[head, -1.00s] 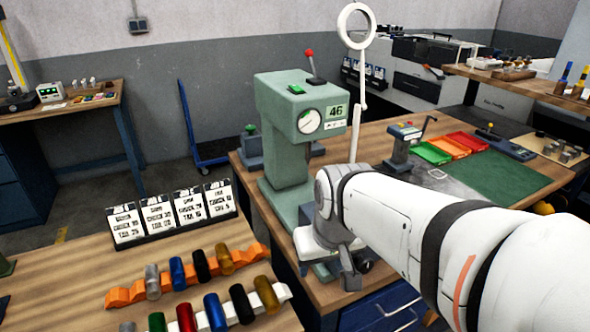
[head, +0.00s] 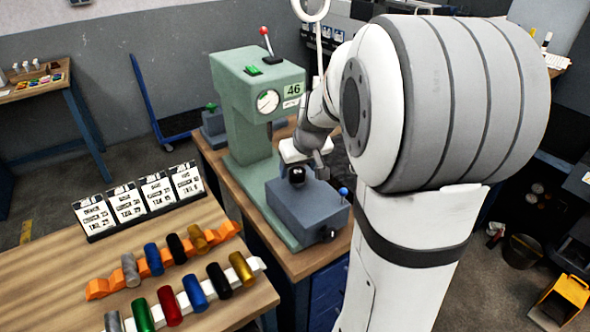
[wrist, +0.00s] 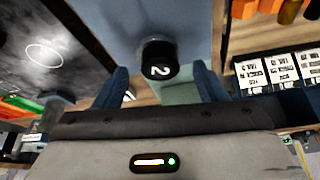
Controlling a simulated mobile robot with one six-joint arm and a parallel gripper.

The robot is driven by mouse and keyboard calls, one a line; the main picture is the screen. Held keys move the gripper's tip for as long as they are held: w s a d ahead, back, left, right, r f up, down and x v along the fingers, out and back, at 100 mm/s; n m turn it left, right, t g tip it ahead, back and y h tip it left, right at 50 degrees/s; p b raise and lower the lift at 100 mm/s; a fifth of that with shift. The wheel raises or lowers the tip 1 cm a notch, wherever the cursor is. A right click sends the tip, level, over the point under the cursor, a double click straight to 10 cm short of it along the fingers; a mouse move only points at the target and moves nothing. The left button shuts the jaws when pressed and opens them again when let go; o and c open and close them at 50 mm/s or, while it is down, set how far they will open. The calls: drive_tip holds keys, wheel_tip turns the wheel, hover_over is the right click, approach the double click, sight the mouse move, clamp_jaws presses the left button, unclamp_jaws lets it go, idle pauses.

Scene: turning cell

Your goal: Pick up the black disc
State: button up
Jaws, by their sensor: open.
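The black disc (wrist: 159,60), a short black cylinder marked with a white "2", sits on top of a blue-grey block (head: 310,207). In the head view the disc (head: 297,176) shows as a small dark round shape near the block's back left. My gripper (wrist: 161,76) is open, with one blue finger on each side of the disc in the wrist view and a gap at both sides. In the head view my gripper (head: 306,158) is just behind and above the disc, partly hidden by my arm.
A green press (head: 240,110) with a dial and a "46" label stands behind the block. A blue-knobbed lever (head: 343,192) rises at the block's right. Coloured cylinders lie on orange (head: 98,289) and white racks at the left, before several white cards (head: 127,202).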

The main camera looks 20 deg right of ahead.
drive_tip(key=shift+w+f, duration=0.25)
drive_tip(key=shift+f, duration=0.3)
drive_tip(key=shift+r, duration=0.1)
drive_tip(key=c, duration=1.3)
